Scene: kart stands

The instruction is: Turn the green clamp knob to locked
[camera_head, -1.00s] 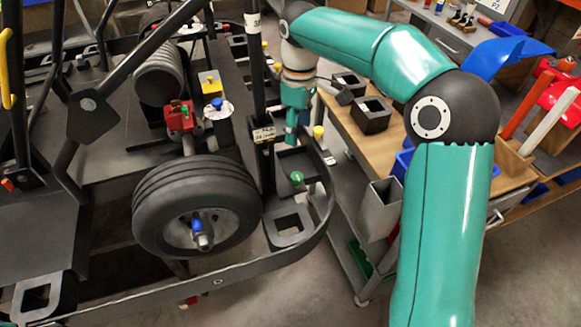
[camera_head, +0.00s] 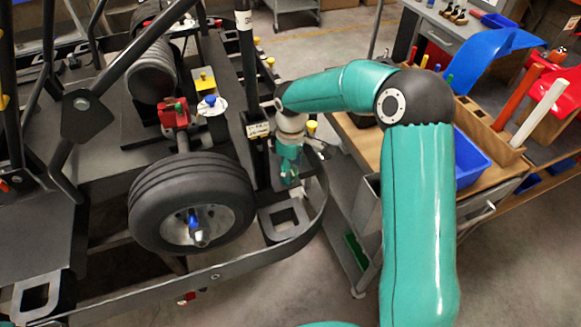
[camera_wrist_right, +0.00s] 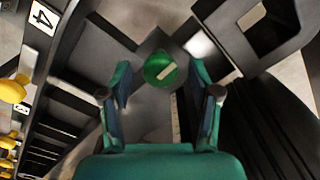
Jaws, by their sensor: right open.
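The green clamp knob (camera_wrist_right: 158,66) shows in the right wrist view as a round green disc with a pale bar slanting across it. It sits on a dark grey plate of the kart stand. My right gripper (camera_wrist_right: 160,76) is open, with one finger on each side of the knob in that view. I cannot tell whether either finger touches it. In the head view my right gripper (camera_head: 289,174) points down over the knob's spot and hides most or all of it. My left gripper is not in view.
The kart wheel (camera_head: 191,204) is left of my right gripper. A dark upright post (camera_head: 247,75) stands close behind it, and a curved bumper bar (camera_head: 322,205) runs on its right. Yellow knobs (camera_wrist_right: 12,91) line a rail at the left of the wrist view. A workbench (camera_head: 362,139) is to the right.

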